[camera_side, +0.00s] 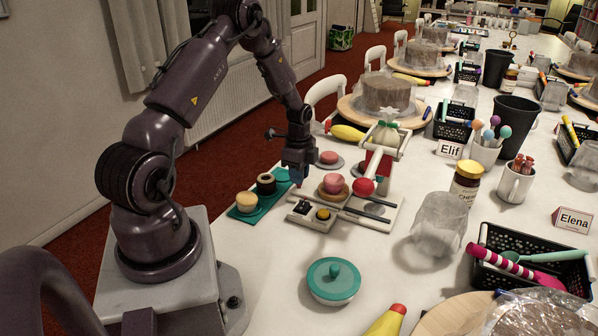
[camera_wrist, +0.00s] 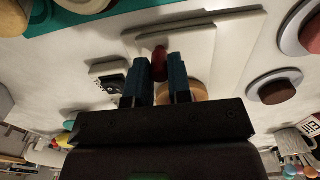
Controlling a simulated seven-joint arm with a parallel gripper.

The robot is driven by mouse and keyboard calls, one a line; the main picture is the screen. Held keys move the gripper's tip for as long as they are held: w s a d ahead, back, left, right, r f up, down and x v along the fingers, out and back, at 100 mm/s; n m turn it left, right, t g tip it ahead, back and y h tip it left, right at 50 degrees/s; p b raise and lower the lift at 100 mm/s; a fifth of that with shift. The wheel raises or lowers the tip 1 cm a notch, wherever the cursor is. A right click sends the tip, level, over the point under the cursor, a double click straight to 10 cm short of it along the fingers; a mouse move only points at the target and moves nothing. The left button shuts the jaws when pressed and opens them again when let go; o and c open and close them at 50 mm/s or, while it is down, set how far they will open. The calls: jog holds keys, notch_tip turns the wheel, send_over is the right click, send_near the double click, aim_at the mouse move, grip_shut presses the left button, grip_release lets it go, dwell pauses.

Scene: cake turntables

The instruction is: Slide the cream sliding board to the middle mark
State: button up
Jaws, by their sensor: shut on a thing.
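My gripper (camera_side: 299,180) is low over the table at the left end of the cream sliding board. In the wrist view its two blue fingers (camera_wrist: 161,82) are closed around a small red knob (camera_wrist: 160,58). The cream sliding board (camera_wrist: 205,40) shows beyond the knob as a pale slab on a longer pale base. A tan round plate (camera_side: 345,196) with a pink cake stands close to the right of my gripper; its tan edge shows beside the fingers in the wrist view. I cannot make out the middle mark in either view.
A teal board (camera_side: 244,211) with two small cakes lies left of my gripper. A pale box (camera_side: 302,217) with black and yellow knobs sits in front. A white stand with a red ball (camera_side: 364,186) rises at right. A teal lidded dish (camera_side: 333,290) stands nearer the camera.

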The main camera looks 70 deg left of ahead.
aim_at(341, 195)
jog(key=shift+w+d+r, duration=0.15)
jog(key=shift+w+d, duration=4.05)
jog(key=shift+w, duration=0.15)
jog(key=shift+w+d, duration=0.1)
jog(key=o, duration=0.7)
jog(key=shift+o, duration=0.3)
